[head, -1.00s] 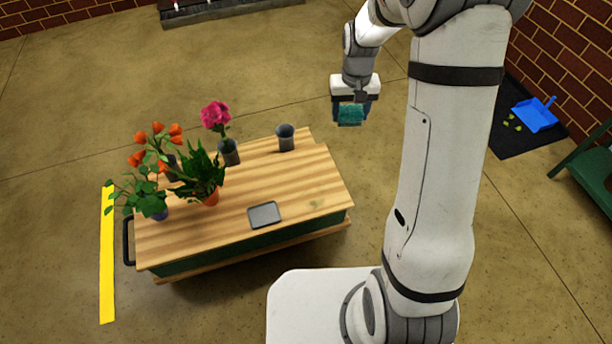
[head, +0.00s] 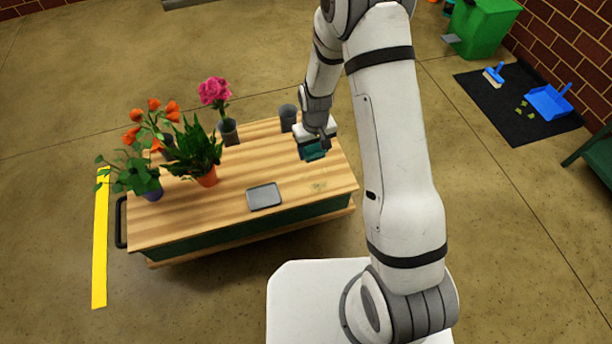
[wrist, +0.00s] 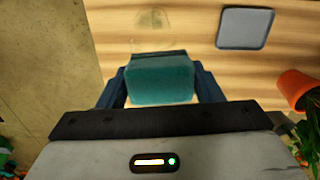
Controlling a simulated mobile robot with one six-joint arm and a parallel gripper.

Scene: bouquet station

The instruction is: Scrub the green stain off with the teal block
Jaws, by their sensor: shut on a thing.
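My gripper (head: 313,146) is shut on the teal block (head: 314,153) and holds it above the right part of the wooden cart top (head: 240,190). In the wrist view the teal block (wrist: 160,80) sits between the two dark fingers. The green stain (head: 319,186) is a faint smear near the right end of the cart top, nearer the front than the block. In the wrist view the stain (wrist: 152,22) shows just beyond the block, faint, with its near part close to the block's edge. The block appears to be above the wood, apart from the stain.
A grey tray (head: 264,196) lies left of the stain. A grey cup (head: 288,117) stands behind the gripper. Potted plants, including one in an orange pot (head: 207,177), fill the cart's left side. A blue dustpan (head: 549,101) lies on a dark mat at the right.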

